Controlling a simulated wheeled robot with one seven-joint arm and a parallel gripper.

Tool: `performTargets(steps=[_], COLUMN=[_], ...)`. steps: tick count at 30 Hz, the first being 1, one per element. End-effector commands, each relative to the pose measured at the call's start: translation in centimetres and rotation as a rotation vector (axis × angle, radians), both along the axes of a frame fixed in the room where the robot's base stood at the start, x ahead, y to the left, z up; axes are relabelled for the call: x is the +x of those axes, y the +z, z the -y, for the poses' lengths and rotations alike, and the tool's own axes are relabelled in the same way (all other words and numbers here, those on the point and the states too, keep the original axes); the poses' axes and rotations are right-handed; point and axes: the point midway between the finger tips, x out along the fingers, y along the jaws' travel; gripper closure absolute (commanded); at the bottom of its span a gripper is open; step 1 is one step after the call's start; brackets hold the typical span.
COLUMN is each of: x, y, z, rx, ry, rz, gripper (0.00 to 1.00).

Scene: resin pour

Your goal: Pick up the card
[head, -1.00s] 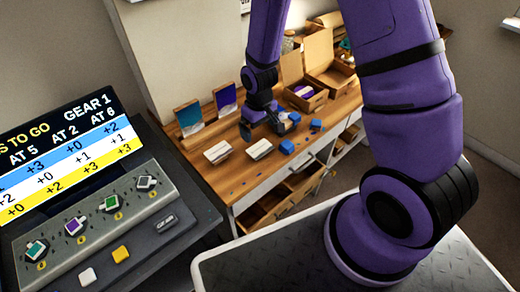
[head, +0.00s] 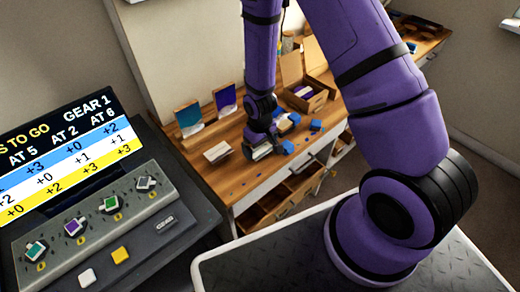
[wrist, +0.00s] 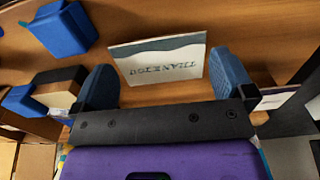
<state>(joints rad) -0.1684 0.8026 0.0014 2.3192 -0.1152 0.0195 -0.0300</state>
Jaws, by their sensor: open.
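A white card (wrist: 158,60) with a dark wavy band and upside-down "THANK YOU" lettering is in the wrist view. It lies between the two blue fingers of my gripper (wrist: 168,80), which is open. A clear gap shows between the card and the left finger, and the right finger is close to the card's right edge. In the head view, my gripper (head: 262,150) is low over the wooden desk and mostly covers the pale card under it. Another pale card (head: 217,152) lies on the desk to its left.
An open box (head: 305,97) stands at the back right. Drawers below are open.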

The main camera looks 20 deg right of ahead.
Motion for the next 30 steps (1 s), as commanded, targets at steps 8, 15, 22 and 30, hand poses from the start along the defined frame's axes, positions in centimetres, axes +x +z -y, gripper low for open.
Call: performTargets(steps=[8, 15, 22, 30], x=[0.01, -0.01, -0.02, 0.00], y=[0.00, -0.24, -0.48, -0.48], z=[0.01, 0.01, 0.02, 0.01], rx=[0.000, 0.000, 0.000, 0.000], ry=[0.000, 0.000, 0.000, 0.000], rz=[0.000, -0.001, -0.001, 0.000], gripper=[0.00, 0.00, 0.00, 0.09])
